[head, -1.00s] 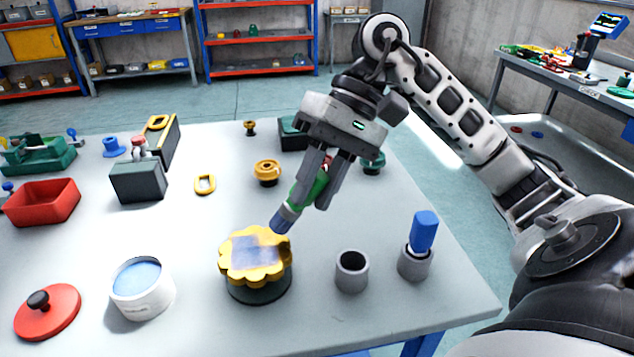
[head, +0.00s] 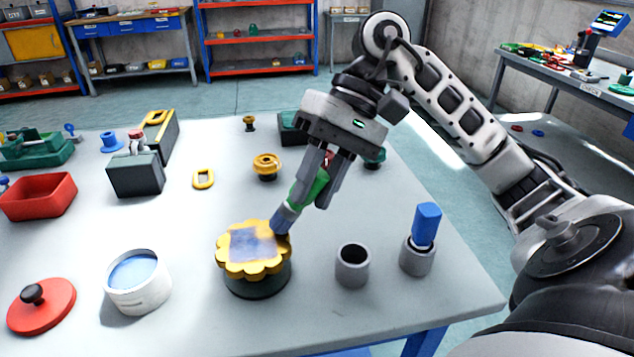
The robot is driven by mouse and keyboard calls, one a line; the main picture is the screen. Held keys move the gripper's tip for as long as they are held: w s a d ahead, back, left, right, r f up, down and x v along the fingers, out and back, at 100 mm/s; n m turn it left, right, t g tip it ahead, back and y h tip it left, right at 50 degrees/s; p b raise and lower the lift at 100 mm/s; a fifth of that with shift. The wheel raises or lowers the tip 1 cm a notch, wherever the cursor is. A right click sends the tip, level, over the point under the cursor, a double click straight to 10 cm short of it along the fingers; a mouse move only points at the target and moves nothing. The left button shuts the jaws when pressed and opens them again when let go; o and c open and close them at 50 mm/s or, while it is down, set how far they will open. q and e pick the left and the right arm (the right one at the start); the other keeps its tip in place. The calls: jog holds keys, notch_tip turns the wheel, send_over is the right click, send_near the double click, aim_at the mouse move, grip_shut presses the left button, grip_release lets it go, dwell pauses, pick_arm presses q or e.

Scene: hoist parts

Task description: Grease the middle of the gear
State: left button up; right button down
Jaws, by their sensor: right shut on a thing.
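The yellow gear (head: 228,262) lies flat on a dark round stand (head: 258,285) at the front middle of the table. A bluish, smeared patch covers much of the middle of its top. My right gripper (head: 318,190) is shut on a green-handled brush (head: 300,197) and holds it tilted. The brush's blue-grey tip is at the gear's right upper edge; whether it touches cannot be told. A white tub (head: 140,297) with blue grease (head: 132,271) stands open to the left of the gear. Its red lid (head: 55,308) with a black knob lies beside it. My left gripper is not in view.
Two grey cups stand right of the gear: an empty one (head: 352,268) and one holding a blue-handled thing (head: 426,224). A red bin (head: 38,198), a dark box (head: 135,178), a yellow ring (head: 203,179) and a yellow flanged part (head: 266,166) lie farther back.

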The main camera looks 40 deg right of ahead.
aim_at(287, 207)
jog(key=shift+w+a+r+p, duration=0.1)
jog(key=shift+w+a+p, duration=0.2)
jog(key=shift+a, duration=0.2)
jog(key=shift+w+a+r+p, duration=0.1)
jog(key=shift+w+a+p, duration=0.15)
jog(key=shift+a, duration=0.2)
jog(key=shift+w+a+f, duration=0.1)
jog(key=shift+w+a, duration=0.4)
jog(key=shift+a, duration=0.3)
jog(key=shift+d+f+b, duration=0.1)
jog(key=shift+f+b, duration=0.1)
jog(key=shift+b, duration=0.25)
jog(key=shift+s+d+f+b, duration=0.15)
jog(key=shift+s+d+b, duration=0.2)
jog(key=shift+d+b, duration=0.3)
jog(key=shift+s+d+b, duration=0.55)
jog(key=shift+d+b, duration=0.25)
jog(key=shift+b, duration=0.25)
jog(key=shift+s+d+r, duration=0.2)
